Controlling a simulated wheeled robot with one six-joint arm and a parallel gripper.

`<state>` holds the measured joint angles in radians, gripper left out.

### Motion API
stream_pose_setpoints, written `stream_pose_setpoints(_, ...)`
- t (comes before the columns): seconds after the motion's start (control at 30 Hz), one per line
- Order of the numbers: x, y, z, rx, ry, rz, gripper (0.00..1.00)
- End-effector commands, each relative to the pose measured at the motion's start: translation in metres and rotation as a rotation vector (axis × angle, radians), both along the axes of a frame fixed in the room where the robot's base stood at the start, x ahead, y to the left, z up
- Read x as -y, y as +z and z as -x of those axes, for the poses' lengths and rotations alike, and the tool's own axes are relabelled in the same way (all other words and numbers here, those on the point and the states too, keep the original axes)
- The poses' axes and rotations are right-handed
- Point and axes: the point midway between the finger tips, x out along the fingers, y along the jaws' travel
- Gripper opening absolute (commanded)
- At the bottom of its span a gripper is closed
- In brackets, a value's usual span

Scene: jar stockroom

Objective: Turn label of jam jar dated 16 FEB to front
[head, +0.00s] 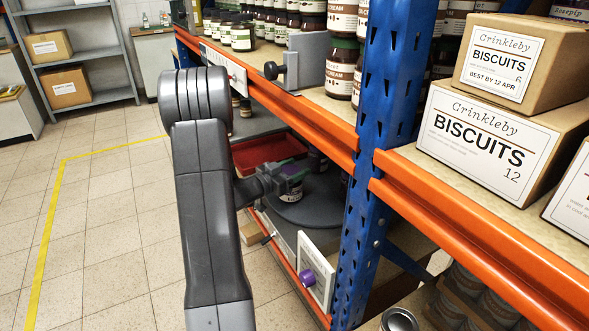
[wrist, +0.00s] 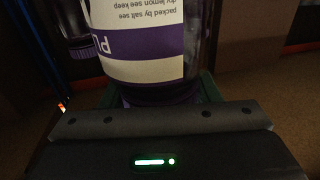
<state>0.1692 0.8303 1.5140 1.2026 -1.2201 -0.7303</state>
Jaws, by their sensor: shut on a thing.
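My gripper (head: 272,182) reaches into the lower shelf bay and is shut on a jam jar (head: 291,190) with a dark lid and a pale label. In the wrist view the held jar (wrist: 145,45) shows upside down, with a purple and cream label carrying small print and the letters "PL". No date can be read on it. The jar is on or just above a round grey turntable (head: 312,212); I cannot tell which. A second jar (wrist: 78,30) shows at the left of the wrist view.
Another jar (head: 317,160) stands behind on the lower shelf, near a red tray (head: 262,152). A blue upright (head: 367,150) is close on the right, and an orange beam (head: 300,115) runs above. A white panel with a purple knob (head: 308,278) stands at the shelf's front edge.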

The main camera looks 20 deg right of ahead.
Motion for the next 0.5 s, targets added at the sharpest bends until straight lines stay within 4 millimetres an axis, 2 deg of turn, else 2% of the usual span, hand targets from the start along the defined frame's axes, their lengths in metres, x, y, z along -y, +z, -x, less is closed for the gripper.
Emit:
stream_pose_setpoints(0.2,0.0,-0.0006,0.0,0.0,0.0,0.0,0.05)
stream_pose_setpoints(0.23,0.0,-0.0007,0.0,0.0,0.0,-0.001,0.62)
stream_pose_setpoints(0.33,0.0,-0.0009,0.0,0.0,0.0,-0.001,0.81)
stream_pose_setpoints(0.5,-0.0001,-0.0011,0.0001,0.0,0.0,-0.001,0.81)
